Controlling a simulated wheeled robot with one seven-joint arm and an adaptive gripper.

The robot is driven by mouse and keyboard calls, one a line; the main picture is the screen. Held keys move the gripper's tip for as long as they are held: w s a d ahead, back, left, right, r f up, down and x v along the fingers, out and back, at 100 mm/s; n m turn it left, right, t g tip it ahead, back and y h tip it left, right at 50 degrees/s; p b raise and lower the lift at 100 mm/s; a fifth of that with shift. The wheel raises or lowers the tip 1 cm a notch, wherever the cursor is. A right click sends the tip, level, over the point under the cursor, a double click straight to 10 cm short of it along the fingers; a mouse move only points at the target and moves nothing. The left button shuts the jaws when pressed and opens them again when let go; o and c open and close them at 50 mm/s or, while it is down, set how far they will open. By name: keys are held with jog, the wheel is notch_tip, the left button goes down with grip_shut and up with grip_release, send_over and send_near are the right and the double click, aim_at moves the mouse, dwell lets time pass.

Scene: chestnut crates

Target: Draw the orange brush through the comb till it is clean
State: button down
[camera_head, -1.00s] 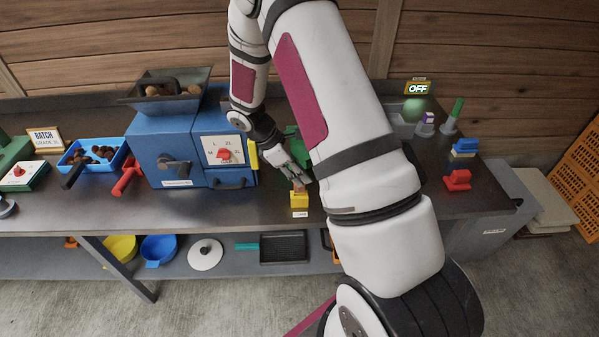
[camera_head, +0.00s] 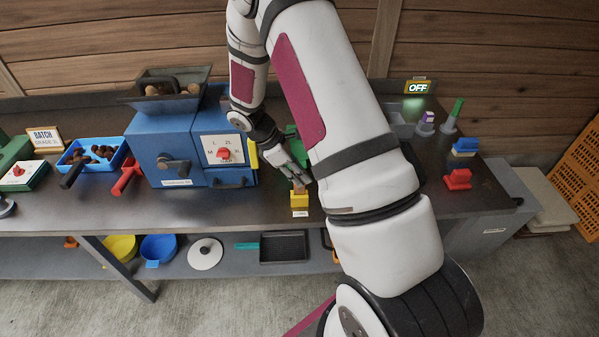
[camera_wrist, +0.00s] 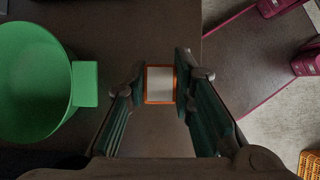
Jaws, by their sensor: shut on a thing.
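My gripper (camera_head: 297,180) points down over the bench, just above a small yellow block (camera_head: 299,201) with a white label in front of it. In the wrist view, the gripper (camera_wrist: 161,84) is shut on a small rectangular thing with an orange rim and a pale grey top, which I take for the orange brush (camera_wrist: 160,98). In the head view only a small brownish-orange part shows between the fingertips and the yellow block. I cannot tell whether the brush touches the block, or whether the block is the comb. The brush's underside is hidden.
A green bowl-like container (camera_wrist: 28,82) is left of the gripper in the wrist view. The blue machine (camera_head: 178,150) with a dial stands to the left in the head view. A red block (camera_head: 457,179) and a blue-and-yellow block (camera_head: 465,147) lie at the right. My arm hides the middle.

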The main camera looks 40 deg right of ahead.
jog(key=shift+f, duration=0.95)
jog(key=shift+f+b, duration=0.35)
jog(key=shift+b, duration=0.05)
jog(key=shift+f, duration=0.3)
jog(key=shift+f, duration=0.1)
